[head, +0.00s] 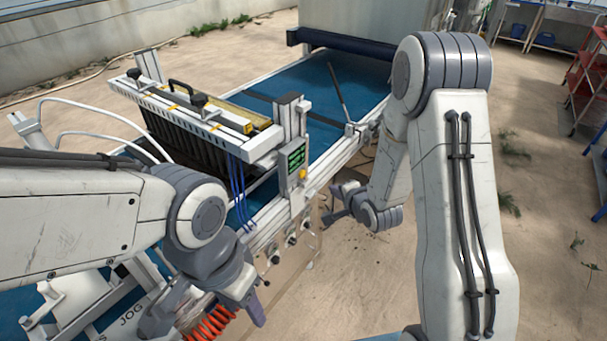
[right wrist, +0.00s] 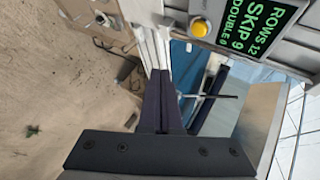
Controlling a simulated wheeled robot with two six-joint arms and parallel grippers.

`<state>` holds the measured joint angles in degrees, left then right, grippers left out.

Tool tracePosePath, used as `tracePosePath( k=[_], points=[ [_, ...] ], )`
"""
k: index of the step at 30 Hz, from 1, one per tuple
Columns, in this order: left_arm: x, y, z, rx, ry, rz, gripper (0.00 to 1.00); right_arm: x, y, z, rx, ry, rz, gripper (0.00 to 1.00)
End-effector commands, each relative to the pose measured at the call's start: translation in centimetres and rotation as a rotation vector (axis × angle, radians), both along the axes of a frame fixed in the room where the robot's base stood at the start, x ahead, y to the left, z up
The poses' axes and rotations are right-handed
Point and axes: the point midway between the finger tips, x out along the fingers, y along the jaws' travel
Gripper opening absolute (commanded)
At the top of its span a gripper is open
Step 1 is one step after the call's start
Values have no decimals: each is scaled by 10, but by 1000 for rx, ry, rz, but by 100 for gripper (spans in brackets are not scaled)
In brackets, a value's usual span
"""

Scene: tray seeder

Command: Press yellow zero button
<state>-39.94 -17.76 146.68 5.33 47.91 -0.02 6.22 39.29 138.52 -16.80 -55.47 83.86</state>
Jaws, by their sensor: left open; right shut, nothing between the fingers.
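The yellow button (head: 303,174) sits on the control box under a green-lettered display (head: 296,157). In the right wrist view the round yellow button (right wrist: 200,28) is at the upper right, beside the display (right wrist: 250,32) reading ROWS 12, SKIP 9, DOUBLE 0. My right gripper (head: 335,203) is shut and empty, to the right of and a little below the button in the head view. In the right wrist view its closed fingertips (right wrist: 162,78) point left of and below the button, apart from it. My left gripper (head: 208,306) is open at the bottom of the head view.
The seeder's head with a black handle (head: 187,90) spans the blue conveyor (head: 318,80). Several knobs (head: 290,239) sit on the panel below the control box. An orange coiled hose (head: 212,324) lies by my left gripper. A red rack (head: 588,80) stands far right.

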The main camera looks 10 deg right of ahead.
Motion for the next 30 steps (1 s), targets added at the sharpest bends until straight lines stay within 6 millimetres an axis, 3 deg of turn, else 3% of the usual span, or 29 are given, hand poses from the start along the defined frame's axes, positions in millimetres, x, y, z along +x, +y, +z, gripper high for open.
tracePosePath(
  k=[9,15,30],
  points=[
    [0,0,3,0,0,0,50,33,35,0,1,0,7,0],
    [0,0,2,0,0,0,50,46,48,0,0,0,6,0],
    [0,0,2,0,0,0,50,50,52,0,0,1,4,0]
  ],
)
